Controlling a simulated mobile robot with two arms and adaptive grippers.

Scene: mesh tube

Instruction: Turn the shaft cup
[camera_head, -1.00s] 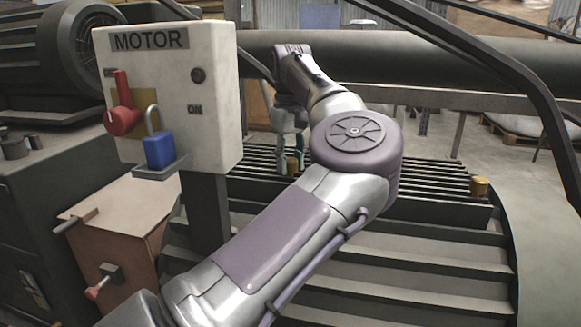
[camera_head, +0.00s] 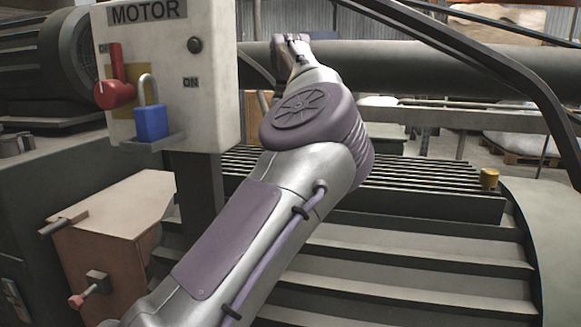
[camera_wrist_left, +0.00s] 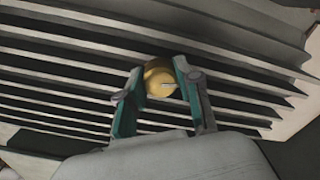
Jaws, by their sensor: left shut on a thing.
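A brass shaft cup (camera_wrist_left: 161,86) sits at the edge of the dark slats in the left wrist view. My left gripper (camera_wrist_left: 160,72) has its two green-lined fingers on either side of this cup and is shut on it. In the head view my left arm hides this cup and the gripper's fingers. A second brass cup (camera_head: 489,178) stands at the right end of the slatted frame, apart from my arm. My right gripper is in neither view.
A motor switch box (camera_head: 190,110) with a red lever (camera_head: 115,88) and blue padlock (camera_head: 151,122) stands close left of my arm. A dark diagonal bar (camera_head: 480,55) crosses the upper right. Steps (camera_head: 400,260) lie below the slats (camera_head: 420,180).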

